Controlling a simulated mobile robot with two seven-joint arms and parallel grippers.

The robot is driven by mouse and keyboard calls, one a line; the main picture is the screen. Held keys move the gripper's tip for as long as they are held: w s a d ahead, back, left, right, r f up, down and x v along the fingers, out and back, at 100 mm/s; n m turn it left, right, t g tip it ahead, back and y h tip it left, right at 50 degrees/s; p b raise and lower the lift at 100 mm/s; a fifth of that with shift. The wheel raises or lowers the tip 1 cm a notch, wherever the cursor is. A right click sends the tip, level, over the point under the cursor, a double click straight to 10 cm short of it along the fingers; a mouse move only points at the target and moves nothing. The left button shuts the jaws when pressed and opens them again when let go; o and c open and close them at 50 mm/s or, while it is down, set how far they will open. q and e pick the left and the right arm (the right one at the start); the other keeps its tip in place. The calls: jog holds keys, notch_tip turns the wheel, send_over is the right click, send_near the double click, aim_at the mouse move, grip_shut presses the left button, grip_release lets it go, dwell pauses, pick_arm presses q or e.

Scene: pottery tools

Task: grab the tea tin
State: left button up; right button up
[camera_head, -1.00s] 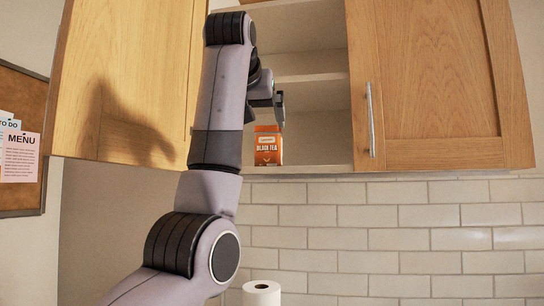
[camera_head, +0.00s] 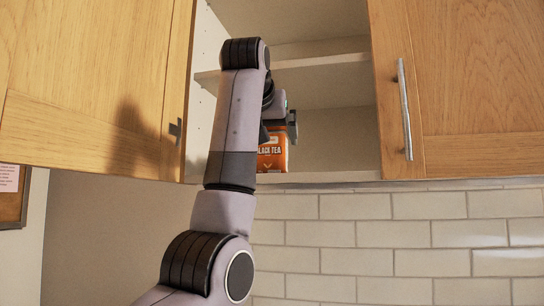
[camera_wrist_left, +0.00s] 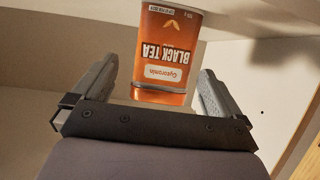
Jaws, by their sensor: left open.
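The tea tin (camera_head: 272,155) is orange with a "BLACK TEA" label. It stands upright on the bottom shelf of the open cupboard, its left side and top partly hidden by my arm and gripper in the head view. My left gripper (camera_head: 279,128) is at the tin's upper part. In the left wrist view the tin (camera_wrist_left: 168,50) appears upside down, between and just beyond the open fingers of my left gripper (camera_wrist_left: 158,88). I cannot tell whether either finger touches it. My right gripper is in neither view.
The cupboard's bottom shelf (camera_head: 335,177) is bare to the right of the tin. A middle shelf (camera_head: 335,83) runs above. An open wooden door (camera_head: 90,90) stands on the left; another door (camera_head: 470,90) with a metal handle (camera_head: 404,110) is on the right. White tiles lie below.

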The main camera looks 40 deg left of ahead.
aim_at(269, 143)
pick_arm(q)
jog(key=p+x, duration=0.1)
jog(key=x, duration=0.4)
jog(key=shift+w+a+f, duration=0.1)
jog(key=shift+a+f, duration=0.15)
jog(key=shift+a, duration=0.15)
jog(key=c, duration=1.1)
jog(key=shift+r, duration=0.1)
jog(key=shift+s+d+r, duration=0.25)
jog(key=shift+s+r, duration=0.05)
jog(key=shift+s, duration=0.05)
jog(key=shift+r, duration=3.15)
